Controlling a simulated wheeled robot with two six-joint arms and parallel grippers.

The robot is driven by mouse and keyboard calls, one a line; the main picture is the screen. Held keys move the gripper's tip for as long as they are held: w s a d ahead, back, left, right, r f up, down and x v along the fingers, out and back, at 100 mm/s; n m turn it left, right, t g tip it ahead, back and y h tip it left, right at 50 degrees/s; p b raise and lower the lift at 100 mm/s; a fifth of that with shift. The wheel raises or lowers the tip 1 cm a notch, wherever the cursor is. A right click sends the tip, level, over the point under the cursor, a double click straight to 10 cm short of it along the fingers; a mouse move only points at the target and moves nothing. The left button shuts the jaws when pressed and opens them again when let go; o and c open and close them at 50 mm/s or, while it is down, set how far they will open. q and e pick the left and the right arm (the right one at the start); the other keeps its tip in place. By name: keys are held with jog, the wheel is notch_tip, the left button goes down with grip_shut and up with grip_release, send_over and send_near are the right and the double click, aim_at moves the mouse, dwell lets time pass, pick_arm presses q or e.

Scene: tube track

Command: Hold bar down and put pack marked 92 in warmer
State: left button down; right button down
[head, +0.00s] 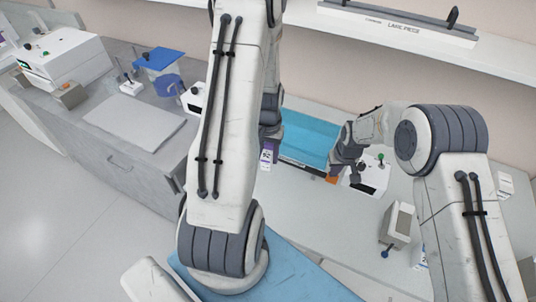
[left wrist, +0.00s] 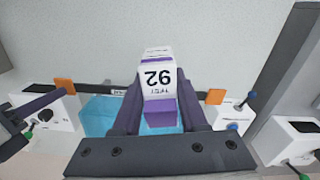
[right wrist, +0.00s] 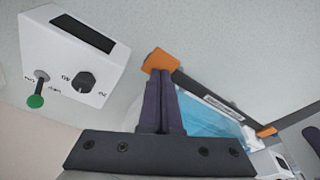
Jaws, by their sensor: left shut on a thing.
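My left gripper (left wrist: 158,92) is shut on the white and purple pack marked 92 (left wrist: 157,78). The pack also shows in the head view (head: 267,157), hanging beside the left end of the blue warmer (head: 310,138). In the left wrist view the warmer (left wrist: 98,115) lies behind the pack. A dark bar with a pale label (right wrist: 225,107) runs along the warmer's edge, with an orange tab (right wrist: 162,60) at one end and another (right wrist: 266,131) at the other. My right gripper (right wrist: 160,80) is shut, its fingertips at the near orange tab; contact is hard to tell.
A white box with a dial and green-tipped lever (right wrist: 72,60) stands close beside the right gripper. Another box with a blue-tipped lever (head: 397,225) stands at the front right. A shelf (head: 400,28) runs above. The grey mat (head: 135,120) at left is bare.

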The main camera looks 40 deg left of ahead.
aim_at(291, 131)
jog(key=shift+f, duration=2.15)
pick_arm(q)
jog(key=shift+w, duration=0.1)
jog(key=shift+w+a+f, duration=0.35)
jog(key=shift+w+f, duration=0.15)
jog(key=shift+w, duration=0.9)
jog(key=shift+w+a+f, duration=0.3)
jog(key=shift+w+f, duration=0.2)
jog(key=shift+w, duration=0.85)
jog(key=shift+w+a+f, duration=0.35)
jog(key=shift+w+f, duration=0.15)
jog(key=shift+w, duration=0.9)
jog(key=shift+w, duration=0.1)
jog(key=shift+w+a+f, duration=0.4)
jog(key=shift+w, duration=1.2)
jog(key=shift+w+a+f, duration=0.35)
jog(key=shift+w+f, duration=0.1)
jog(key=shift+w, duration=1.15)
jog(key=shift+w+a+f, duration=0.4)
jog(key=shift+w, duration=1.2)
jog(key=shift+f, duration=1.25)
